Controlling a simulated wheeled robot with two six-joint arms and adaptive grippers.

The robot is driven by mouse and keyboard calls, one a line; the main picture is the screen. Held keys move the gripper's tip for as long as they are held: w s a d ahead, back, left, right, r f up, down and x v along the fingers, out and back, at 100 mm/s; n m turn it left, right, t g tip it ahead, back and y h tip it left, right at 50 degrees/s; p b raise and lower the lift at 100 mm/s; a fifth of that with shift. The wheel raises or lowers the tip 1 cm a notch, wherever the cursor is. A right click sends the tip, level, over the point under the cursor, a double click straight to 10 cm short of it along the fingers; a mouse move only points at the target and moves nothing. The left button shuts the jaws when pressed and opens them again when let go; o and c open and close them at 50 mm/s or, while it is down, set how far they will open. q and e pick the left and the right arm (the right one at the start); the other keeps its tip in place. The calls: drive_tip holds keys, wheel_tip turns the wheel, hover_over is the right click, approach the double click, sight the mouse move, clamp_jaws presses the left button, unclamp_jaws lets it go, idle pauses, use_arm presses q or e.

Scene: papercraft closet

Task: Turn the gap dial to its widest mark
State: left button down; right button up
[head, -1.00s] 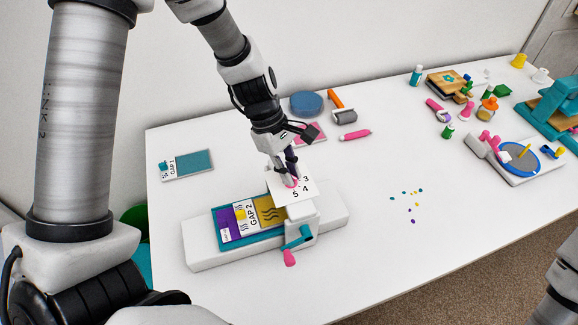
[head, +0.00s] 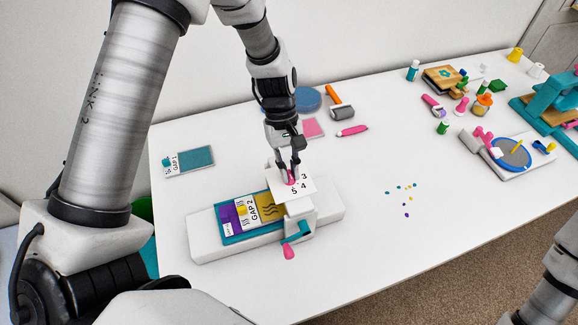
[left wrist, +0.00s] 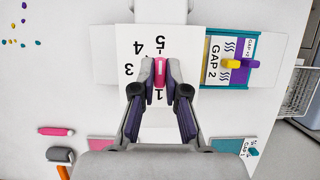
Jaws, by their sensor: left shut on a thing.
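The gap dial is a pink knob (head: 291,179) on a white number plate (head: 304,193) atop a white press (head: 325,222). My left gripper (head: 289,172) comes down from above and is shut on the knob. In the left wrist view the pink knob (left wrist: 160,72) sits between the two fingertips (left wrist: 160,84). The numbers 1, 3, 4 and 5 show around it there; the fingers cover part of the plate. I cannot tell which mark the knob points to. My right gripper is out of view.
A teal crank (head: 297,233) with a pink handle sticks out at the press's front. A teal tray (head: 224,239) with a GAP 2 card lies on the press bed. A GAP 1 tray (head: 195,160) lies back left. Small beads (head: 404,200) lie on the clear tabletop to the right.

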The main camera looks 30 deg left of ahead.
use_arm(q)
drive_tip(key=shift+s+f, duration=0.1)
drive_tip(key=c, duration=1.2)
unclamp_jaws()
drive_tip(key=v, duration=1.2)
drive_tip(key=shift+f, duration=0.1)
